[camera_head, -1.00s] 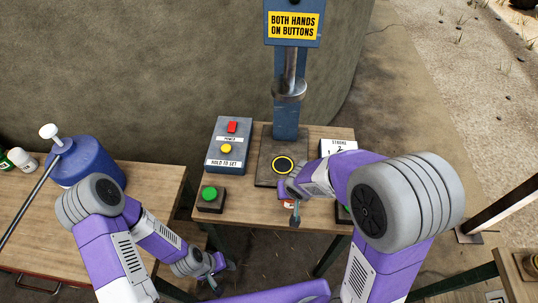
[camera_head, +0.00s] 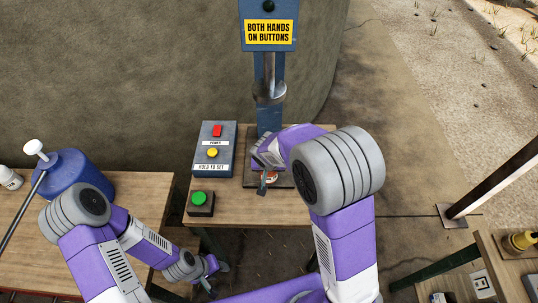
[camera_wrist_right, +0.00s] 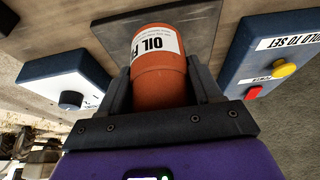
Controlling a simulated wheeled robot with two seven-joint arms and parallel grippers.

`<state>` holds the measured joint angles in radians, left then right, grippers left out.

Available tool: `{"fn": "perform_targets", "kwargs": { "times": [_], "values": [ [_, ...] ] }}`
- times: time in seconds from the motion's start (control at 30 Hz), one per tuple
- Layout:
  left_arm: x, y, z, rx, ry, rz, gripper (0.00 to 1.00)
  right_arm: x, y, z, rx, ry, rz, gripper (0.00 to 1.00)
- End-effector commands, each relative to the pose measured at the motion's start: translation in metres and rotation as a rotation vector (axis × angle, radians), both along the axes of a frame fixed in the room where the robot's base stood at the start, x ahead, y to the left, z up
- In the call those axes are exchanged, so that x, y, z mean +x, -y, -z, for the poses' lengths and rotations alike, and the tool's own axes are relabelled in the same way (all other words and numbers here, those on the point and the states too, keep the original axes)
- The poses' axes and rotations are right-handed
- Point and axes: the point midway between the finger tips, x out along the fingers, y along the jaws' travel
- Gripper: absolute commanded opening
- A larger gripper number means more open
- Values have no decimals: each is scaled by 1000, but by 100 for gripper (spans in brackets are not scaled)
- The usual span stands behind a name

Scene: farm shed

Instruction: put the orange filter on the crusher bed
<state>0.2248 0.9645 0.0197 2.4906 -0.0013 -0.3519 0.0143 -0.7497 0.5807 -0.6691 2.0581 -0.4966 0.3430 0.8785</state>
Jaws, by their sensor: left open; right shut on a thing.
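The orange filter (camera_wrist_right: 160,75), with a white "OIL F..." label, is between the fingers of my right gripper (camera_wrist_right: 158,85), which is shut on it. In the head view my right gripper (camera_head: 266,176) is over the crusher bed, with only a little of the filter (camera_head: 271,177) showing. The dark crusher bed (camera_head: 285,183) is mostly hidden by my right arm; its plate (camera_wrist_right: 205,35) also shows behind the filter in the wrist view. I cannot tell whether the filter touches it. My left gripper (camera_head: 212,279) is open and empty, low between the tables.
The blue press column (camera_head: 268,110) stands behind the bed. The control box (camera_head: 215,148) and a green button (camera_head: 200,200) are to its left. A blue jug (camera_head: 68,175) stands on the left table. A right bench (camera_head: 500,265) holds a yellow object.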

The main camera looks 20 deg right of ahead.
Motion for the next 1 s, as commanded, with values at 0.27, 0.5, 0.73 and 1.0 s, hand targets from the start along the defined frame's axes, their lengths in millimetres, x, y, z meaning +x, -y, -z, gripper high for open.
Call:
{"fn": "perform_targets", "kwargs": {
  "times": [0.27,0.5,0.73,1.0],
  "values": [
    [0,0,-2,0,0,0,43,53,16,0,1,1,3,24],
    [0,0,-2,0,0,0,43,68,19,-1,1,1,0,24],
    [0,0,6,0,0,0,43,71,21,30,-1,-3,-1,24],
    [0,0,6,0,0,0,43,71,20,35,1,0,0,24]
  ]
}}
